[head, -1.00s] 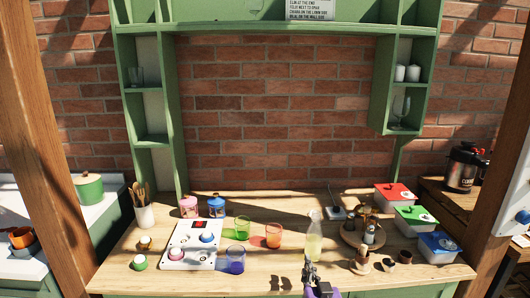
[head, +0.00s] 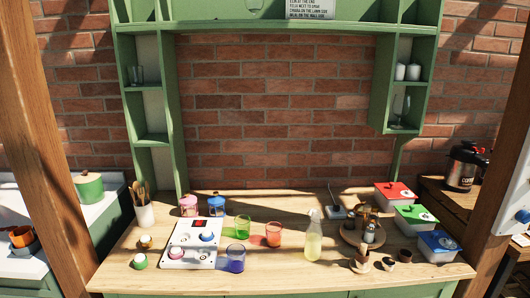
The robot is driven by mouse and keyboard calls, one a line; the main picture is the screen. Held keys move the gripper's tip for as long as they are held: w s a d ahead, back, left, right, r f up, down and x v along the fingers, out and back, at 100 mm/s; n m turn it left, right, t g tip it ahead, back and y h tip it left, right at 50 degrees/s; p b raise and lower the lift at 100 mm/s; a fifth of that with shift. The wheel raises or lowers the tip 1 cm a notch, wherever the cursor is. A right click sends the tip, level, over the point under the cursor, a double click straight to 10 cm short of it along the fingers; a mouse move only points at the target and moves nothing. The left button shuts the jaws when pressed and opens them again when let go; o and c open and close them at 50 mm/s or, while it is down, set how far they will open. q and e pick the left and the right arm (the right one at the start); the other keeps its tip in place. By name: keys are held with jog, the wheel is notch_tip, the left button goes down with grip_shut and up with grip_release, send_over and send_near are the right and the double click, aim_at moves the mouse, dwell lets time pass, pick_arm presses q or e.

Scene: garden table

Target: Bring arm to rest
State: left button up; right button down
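Neither gripper shows in the head view now, and no part of either arm is visible. The wooden table (head: 290,277) stands in front of me with its things upright on it. A clear bottle with yellowish liquid (head: 314,240) stands near the middle of the table, with nothing touching it from above.
A white panel with buttons (head: 199,257) lies at left, beside green (head: 243,228), orange (head: 273,235) and blue (head: 236,259) glasses. A round wooden tray (head: 348,238) and red (head: 395,195), green (head: 415,218) and blue (head: 439,246) lidded boxes stand at right. The front middle edge is clear.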

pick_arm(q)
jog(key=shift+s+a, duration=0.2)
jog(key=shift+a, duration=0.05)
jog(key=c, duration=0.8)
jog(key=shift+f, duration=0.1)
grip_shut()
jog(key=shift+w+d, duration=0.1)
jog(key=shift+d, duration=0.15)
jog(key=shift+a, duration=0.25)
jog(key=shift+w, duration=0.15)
